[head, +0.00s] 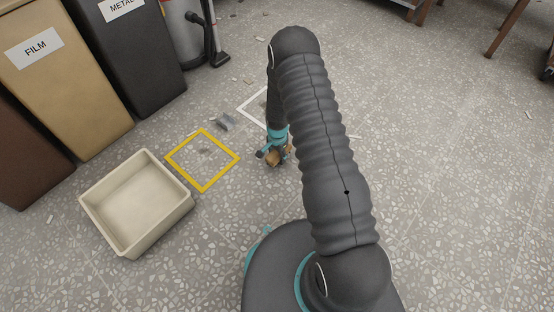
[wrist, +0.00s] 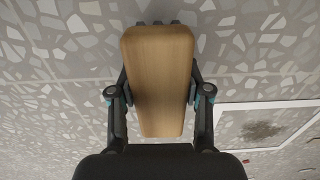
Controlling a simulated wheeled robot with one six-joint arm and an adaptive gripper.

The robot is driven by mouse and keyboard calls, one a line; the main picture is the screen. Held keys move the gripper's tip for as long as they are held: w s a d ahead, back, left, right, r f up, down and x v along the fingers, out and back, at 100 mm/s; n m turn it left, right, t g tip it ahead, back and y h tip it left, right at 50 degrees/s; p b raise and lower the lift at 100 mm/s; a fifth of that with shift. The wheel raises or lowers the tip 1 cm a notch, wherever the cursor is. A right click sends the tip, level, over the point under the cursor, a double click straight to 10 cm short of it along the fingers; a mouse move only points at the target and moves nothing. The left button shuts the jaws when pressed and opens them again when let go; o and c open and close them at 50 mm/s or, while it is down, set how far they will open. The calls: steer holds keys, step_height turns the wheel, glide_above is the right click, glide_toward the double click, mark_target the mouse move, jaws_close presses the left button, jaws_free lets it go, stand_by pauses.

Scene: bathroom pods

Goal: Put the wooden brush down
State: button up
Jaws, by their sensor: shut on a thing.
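The wooden brush (wrist: 160,80) fills the middle of the wrist view, its plain light-wood back facing the camera. Dark bristle tips show only slightly past its far end. My gripper (wrist: 160,92) is shut on it, with one finger on each long side. In the head view the brush (head: 273,158) is small and partly hidden by my gripper (head: 275,151). It is held low over the speckled floor, right of the yellow square outline. I cannot tell whether it touches the floor.
A yellow floor square (head: 202,187) and an empty cream bin (head: 181,208) lie to the left. A white floor square (head: 244,108) is partly hidden behind my arm. A grey piece (head: 226,121) and scraps lie nearby. Bins labelled FILM (head: 66,88) and METAL (head: 126,48) stand upper left.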

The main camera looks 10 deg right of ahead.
steer(key=shift+f, duration=1.3)
steer(key=shift+f, duration=0.1)
steer(key=o, duration=1)
